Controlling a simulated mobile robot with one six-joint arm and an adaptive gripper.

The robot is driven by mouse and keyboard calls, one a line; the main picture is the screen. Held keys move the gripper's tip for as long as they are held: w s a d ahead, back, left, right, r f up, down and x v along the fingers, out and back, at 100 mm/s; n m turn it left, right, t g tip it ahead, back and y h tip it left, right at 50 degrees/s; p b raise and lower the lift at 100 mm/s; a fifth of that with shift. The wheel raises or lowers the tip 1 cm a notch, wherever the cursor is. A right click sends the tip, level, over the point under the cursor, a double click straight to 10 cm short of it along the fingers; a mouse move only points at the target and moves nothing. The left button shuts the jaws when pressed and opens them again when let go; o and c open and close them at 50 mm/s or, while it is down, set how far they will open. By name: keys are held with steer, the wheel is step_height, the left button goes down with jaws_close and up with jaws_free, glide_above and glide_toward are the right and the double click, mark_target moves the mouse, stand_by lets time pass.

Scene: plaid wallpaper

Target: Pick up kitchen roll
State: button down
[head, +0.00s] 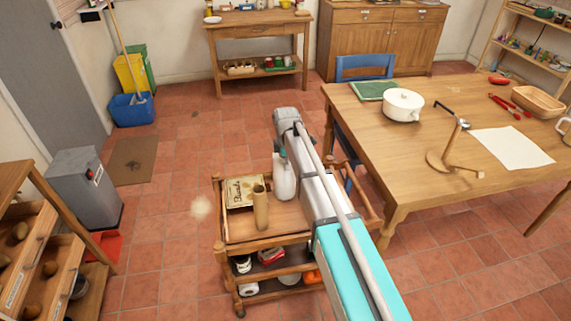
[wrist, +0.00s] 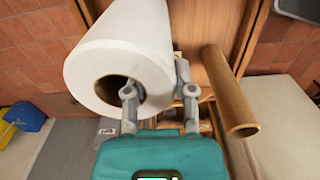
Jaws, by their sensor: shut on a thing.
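The kitchen roll (wrist: 125,45) is a thick white cylinder with a dark hollow core, large in the wrist view. My gripper (wrist: 158,92) is shut on its wall, one finger at the core opening and the other against the outer side. In the head view the white roll (head: 284,180) is at the wooden trolley (head: 238,232), under my teal gripper (head: 281,153) and partly beside my arm. I cannot tell whether its base touches the trolley top.
A bare brown tube (head: 261,208) stands close to the roll and also shows in the wrist view (wrist: 228,90). A cream box (head: 242,190) lies behind it. The trolley's lower shelf holds several items.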

steer(key=shift+r+p, duration=0.65)
steer(key=shift+r, duration=0.25)
steer(key=s+d+r+p, duration=0.6)
steer(key=s+r+p, duration=0.4)
steer(key=s, duration=0.2)
steer(key=shift+s+d+r, duration=0.15)
steer(key=shift+s, duration=0.1)
